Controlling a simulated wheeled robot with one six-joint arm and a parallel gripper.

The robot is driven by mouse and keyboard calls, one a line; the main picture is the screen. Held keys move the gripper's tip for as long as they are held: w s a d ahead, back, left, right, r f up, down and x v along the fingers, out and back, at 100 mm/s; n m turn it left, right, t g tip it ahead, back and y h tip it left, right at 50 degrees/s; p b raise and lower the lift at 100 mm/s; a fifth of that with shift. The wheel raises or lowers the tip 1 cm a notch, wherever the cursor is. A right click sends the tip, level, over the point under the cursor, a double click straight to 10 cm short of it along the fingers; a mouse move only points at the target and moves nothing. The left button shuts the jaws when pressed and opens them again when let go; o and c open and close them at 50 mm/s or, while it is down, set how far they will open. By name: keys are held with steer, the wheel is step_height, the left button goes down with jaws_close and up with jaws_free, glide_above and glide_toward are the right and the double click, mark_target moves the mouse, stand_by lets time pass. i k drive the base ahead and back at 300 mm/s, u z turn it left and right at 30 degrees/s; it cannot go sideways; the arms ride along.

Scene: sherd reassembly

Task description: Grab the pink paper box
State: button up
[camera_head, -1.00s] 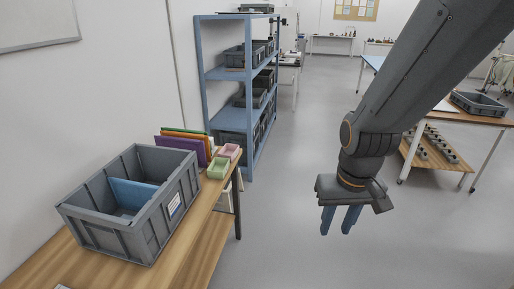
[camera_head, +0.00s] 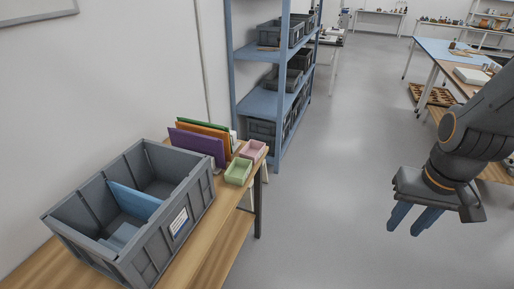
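The pink paper box (camera_head: 253,151) is a small open-topped box. It sits at the far right corner of the wooden table, just behind a similar light green box (camera_head: 238,172). My gripper (camera_head: 412,220) hangs over bare floor at the right of the view, well to the right of the pink box and away from the table. Its two blue fingers point down and stand apart with nothing between them.
A large grey crate (camera_head: 150,262) with blue panels inside fills much of the wooden table (camera_head: 205,245). Upright purple (camera_head: 196,143), orange and green boards stand beside the small boxes. A blue shelf rack (camera_head: 262,104) stands behind the table. The floor right of the table is clear.

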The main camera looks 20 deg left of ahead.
mark_target(253, 150)
steer(key=u, duration=0.35)
steer(key=i, duration=0.55)
steer(key=u, duration=1.1)
steer(key=i, duration=0.8)
steer(key=u, duration=0.15)
